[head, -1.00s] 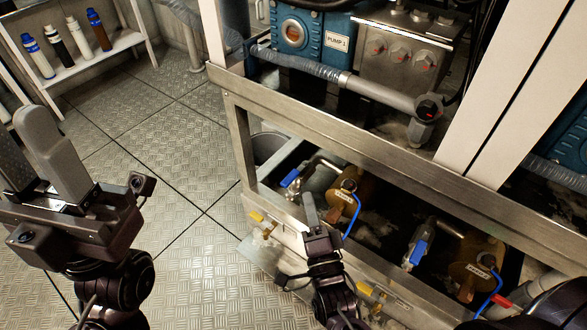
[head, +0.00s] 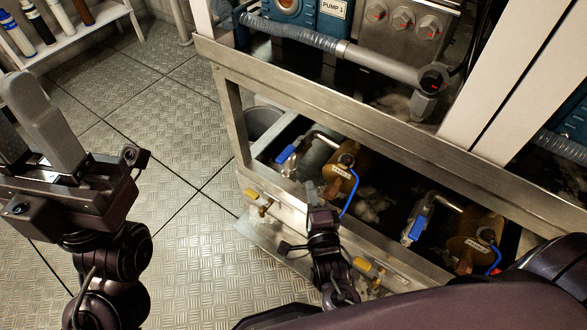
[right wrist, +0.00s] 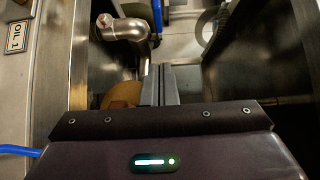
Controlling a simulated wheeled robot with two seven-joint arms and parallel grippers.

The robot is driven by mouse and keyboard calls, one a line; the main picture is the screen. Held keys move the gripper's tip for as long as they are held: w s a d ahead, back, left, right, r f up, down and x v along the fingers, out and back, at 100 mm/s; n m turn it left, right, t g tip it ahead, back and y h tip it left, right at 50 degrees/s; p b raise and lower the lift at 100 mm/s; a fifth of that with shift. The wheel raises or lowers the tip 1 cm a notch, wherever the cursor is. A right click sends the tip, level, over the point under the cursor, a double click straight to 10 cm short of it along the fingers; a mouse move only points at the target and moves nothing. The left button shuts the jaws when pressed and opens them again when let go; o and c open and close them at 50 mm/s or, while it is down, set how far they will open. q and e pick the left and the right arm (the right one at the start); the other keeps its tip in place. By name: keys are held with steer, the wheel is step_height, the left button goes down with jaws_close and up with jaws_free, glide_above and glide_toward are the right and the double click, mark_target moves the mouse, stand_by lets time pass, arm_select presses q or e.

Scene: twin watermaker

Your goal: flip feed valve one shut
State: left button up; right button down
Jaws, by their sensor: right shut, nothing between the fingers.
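Two blue valve handles show in the open bay under the machine in the head view. The left one (head: 287,153) sits on a pipe near the left end, and the right one (head: 417,228) sits farther right. I cannot read which is feed valve one. My right gripper (head: 311,186) is shut and empty, at the bay's front edge, just right of and below the left blue handle and apart from it in the picture. In the right wrist view its fingers (right wrist: 158,84) point toward a pipe elbow (right wrist: 125,28) and a blue handle (right wrist: 157,15). My left gripper (head: 28,130) is open and empty over the floor.
Brass bodies (head: 345,181) with blue hoses stand in the bay beside the valves. Yellow handles (head: 251,194) stick out on the front panel below. A steel frame rail (head: 340,97) crosses above the bay. The plate floor (head: 180,110) at left is clear.

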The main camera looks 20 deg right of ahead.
steer(key=b, duration=0.2)
glide_toward(291, 154)
steer(key=w+d, duration=0.3)
steer(key=shift+w+a+f, duration=0.15)
steer(key=shift+w+a, duration=1.1)
steer(key=shift+w, duration=0.05)
